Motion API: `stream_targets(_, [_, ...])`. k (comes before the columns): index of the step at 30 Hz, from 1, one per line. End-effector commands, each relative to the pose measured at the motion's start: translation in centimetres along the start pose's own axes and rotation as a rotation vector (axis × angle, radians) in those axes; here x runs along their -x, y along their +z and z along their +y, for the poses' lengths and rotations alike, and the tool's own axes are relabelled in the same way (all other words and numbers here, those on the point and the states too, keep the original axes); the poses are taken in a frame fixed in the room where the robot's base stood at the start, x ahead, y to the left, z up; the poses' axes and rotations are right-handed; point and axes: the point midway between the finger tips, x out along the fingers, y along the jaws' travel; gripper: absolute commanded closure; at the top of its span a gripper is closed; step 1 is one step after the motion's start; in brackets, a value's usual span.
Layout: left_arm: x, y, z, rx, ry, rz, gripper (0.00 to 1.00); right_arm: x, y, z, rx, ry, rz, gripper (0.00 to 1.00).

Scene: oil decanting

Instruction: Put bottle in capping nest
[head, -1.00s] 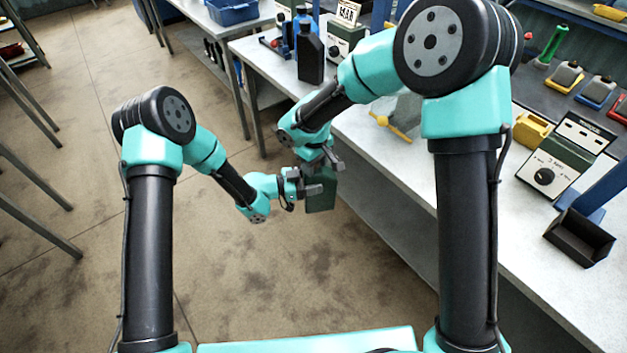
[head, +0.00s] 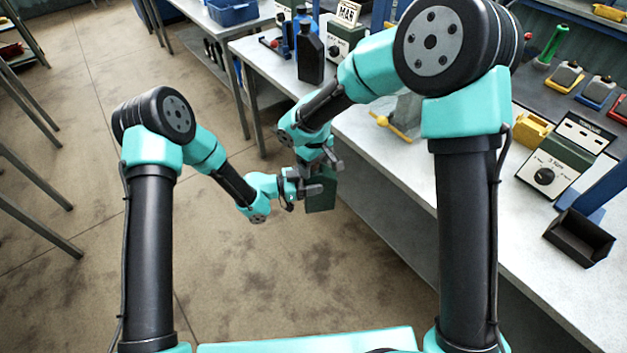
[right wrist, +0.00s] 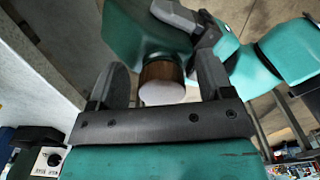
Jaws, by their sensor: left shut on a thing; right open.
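A dark green bottle (head: 322,195) hangs over the floor in front of the bench, in the middle of the head view. My left gripper (head: 306,188) is shut on its side. My right gripper (head: 324,160) is just above it. In the right wrist view the bottle's green body (right wrist: 150,28) narrows to a brown neck (right wrist: 160,72) with a white end (right wrist: 162,94). The open fingers of my right gripper (right wrist: 163,78) stand on both sides of this neck; I see gaps there. A dark open-topped box (head: 580,240) beside a blue post on the bench may be the capping nest.
A box with a dial (head: 560,160) stands near the blue post (head: 606,190). A yellow-handled thing (head: 390,126) and a black bottle (head: 310,60) are on the bench (head: 465,215). The bench edge runs close to the right of the held bottle.

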Motion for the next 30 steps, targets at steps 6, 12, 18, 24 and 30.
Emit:
stream_targets(6, [0.0,-0.1,-0.1,-0.002,0.0,0.002,1.0,1.0,-0.1,0.0,0.001,0.001,0.002,0.27])
stream_targets(12, [0.0,-0.1,-0.1,-0.002,0.0,0.002,1.0,3.4,-0.1,0.0,0.0,0.001,0.003,0.27])
stream_targets(18, [0.0,-0.1,-0.1,-0.002,0.0,0.002,1.0,6.7,-0.1,0.0,0.0,0.002,0.004,0.27])
stream_targets(24, [0.0,-0.1,-0.1,-0.002,0.0,0.002,1.0,9.7,-0.1,0.0,0.0,0.001,0.004,0.27])
stream_targets(30, [0.0,-0.1,-0.1,-0.002,0.0,0.002,1.0,11.6,0.0,0.0,0.0,0.0,0.002,0.27])
